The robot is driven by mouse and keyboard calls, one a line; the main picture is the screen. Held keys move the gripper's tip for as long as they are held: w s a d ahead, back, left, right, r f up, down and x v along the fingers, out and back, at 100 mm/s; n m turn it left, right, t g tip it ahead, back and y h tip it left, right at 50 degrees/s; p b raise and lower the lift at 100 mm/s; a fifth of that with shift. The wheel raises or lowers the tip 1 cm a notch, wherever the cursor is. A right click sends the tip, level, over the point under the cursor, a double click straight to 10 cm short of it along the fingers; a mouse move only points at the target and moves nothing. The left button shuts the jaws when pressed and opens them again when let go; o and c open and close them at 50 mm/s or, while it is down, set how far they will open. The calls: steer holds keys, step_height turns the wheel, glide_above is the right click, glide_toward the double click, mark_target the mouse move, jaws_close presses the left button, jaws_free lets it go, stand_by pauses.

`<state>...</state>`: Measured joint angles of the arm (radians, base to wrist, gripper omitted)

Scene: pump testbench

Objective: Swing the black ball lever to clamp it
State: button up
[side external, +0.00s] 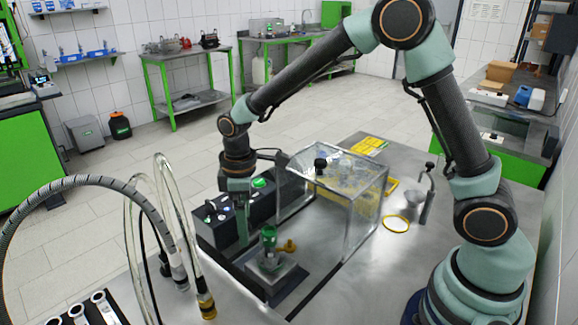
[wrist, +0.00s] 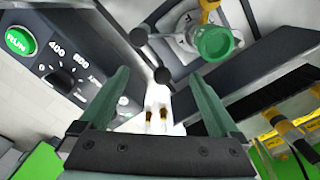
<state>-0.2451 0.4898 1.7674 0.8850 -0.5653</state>
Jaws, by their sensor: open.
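In the wrist view, two black balls show ahead of my gripper (wrist: 158,78). The nearer black ball (wrist: 162,75) appears between the fingertips, with a clear space to each finger. The farther black ball (wrist: 138,37) lies just up and left of it. I cannot tell which ball ends the lever, and the lever's arm is not clear. The fingers are apart and hold nothing. In the side view, my gripper (side external: 243,238) points down just left of the green-topped pump (side external: 268,238), which sits on the testbench plate. The ball lever is not clearly visible there.
A dark control box (side external: 228,220) with a green RUN button (wrist: 20,40) stands close to my gripper. A clear guard box (side external: 362,205) with a black knob stands behind the pump. A yellow part (side external: 289,246) sits beside the pump. Hoses (side external: 165,215) rise at the left.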

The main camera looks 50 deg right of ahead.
steer(key=shift+r, duration=3)
steer(key=shift+s+d+r, duration=0.1)
steer(key=shift+d+r, duration=0.1)
steer(key=shift+r, duration=0.15)
steer(key=s+d+r+m+t, duration=0.5)
steer(key=s+d+r+m, duration=0.4)
steer(key=s, duration=0.4)
steer(key=shift+d+t, duration=0.3)
steer(key=shift+d, duration=0.25)
